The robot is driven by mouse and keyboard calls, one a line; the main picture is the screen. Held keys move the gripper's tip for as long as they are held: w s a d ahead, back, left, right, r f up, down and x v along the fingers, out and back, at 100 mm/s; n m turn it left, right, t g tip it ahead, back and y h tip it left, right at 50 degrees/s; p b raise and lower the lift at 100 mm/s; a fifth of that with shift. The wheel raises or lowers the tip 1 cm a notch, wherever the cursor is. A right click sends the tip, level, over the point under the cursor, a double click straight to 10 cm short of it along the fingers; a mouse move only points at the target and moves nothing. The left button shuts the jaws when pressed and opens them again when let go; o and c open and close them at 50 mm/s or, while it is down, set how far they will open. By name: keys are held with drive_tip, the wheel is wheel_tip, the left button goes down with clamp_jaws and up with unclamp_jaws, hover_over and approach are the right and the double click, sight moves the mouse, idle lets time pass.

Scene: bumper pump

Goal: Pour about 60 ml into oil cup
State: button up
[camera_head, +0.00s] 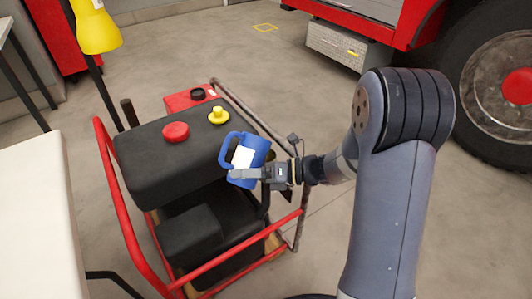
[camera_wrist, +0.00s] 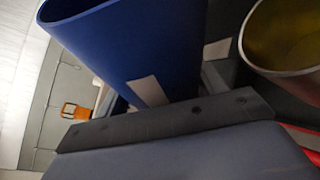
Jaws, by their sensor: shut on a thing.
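My gripper (camera_head: 240,174) is shut on a blue jug (camera_head: 250,152) with a handle on its left and a white label. The jug is tilted slightly in the head view, above the right part of the black-topped machine. In the wrist view the jug (camera_wrist: 125,45) shows a blue wall and open rim; its contents are hidden. A round cup (camera_wrist: 288,40) with a pale metal rim and olive-yellow inside, likely the oil cup, is close to the right of the jug, apart from it.
A white table (camera_head: 30,220) is at left. A red vehicle (camera_head: 385,20) stands behind at right.

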drive_tip(key=shift+w+r+n+h+p, duration=0.1)
drive_tip(key=shift+r+n+h+p, duration=0.2)
drive_tip(key=shift+r+n+p, duration=0.35)
drive_tip(key=shift+d+r+n+t+p, duration=0.1)
drive_tip(key=shift+r+n+t+p, duration=0.2)
drive_tip(key=shift+r+p, duration=0.25)
wheel_tip(320, 180, down, 8)
drive_tip(key=s+n+t+h+b, duration=0.1)
drive_tip(key=n+t+h+b, duration=0.1)
drive_tip(key=n+b, duration=0.3)
drive_tip(key=h+b, duration=0.1)
drive_tip(key=b, duration=0.3)
drive_tip(key=shift+s+f+b, duration=0.2)
drive_tip(key=shift+b, duration=0.1)
